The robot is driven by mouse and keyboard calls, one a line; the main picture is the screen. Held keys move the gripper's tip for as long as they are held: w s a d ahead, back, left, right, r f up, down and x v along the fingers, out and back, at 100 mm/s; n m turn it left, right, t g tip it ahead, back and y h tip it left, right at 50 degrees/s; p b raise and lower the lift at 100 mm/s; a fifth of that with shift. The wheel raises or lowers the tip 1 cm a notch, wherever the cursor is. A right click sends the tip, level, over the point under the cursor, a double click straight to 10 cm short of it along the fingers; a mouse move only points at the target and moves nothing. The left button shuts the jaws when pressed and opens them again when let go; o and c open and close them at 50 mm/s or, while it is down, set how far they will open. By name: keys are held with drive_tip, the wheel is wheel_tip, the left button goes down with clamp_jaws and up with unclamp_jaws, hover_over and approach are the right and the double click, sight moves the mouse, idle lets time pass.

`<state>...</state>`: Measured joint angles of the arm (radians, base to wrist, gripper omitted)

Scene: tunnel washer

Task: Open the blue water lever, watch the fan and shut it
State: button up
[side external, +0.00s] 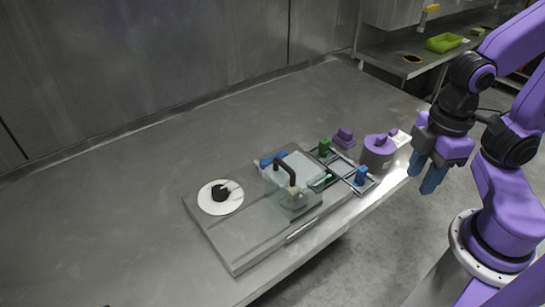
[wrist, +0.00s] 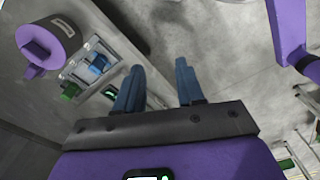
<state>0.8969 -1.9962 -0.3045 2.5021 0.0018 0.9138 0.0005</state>
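A small blue lever (side external: 361,176) stands at the right end of a grey frame on the table's front edge. In the wrist view the blue lever (wrist: 98,63) is left of my fingers. A green lever (side external: 324,147) stands at the frame's far end; it also shows in the wrist view (wrist: 69,91). A white disc (side external: 232,203) with a black hub lies on the grey panel at left; I cannot tell whether it is the fan. My gripper (side external: 423,177) is open and empty, beyond the table edge, right of the blue lever and apart from it.
A grey cylinder with a purple top (side external: 378,153) and a purple block (side external: 344,138) stand behind the frame. A clear box with a black handle (side external: 287,172) sits on the panel, a blue piece (side external: 272,159) behind it. The table's left side is clear.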

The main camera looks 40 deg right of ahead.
drive_tip(key=shift+o, duration=0.8)
wheel_tip(320, 180, up, 8)
drive_tip(key=m, duration=3.1)
hover_over(280, 154)
wheel_tip(280, 154, down, 17)
drive_tip(key=shift+r, duration=0.15)
drive_tip(key=shift+c, duration=0.3)
clamp_jaws()
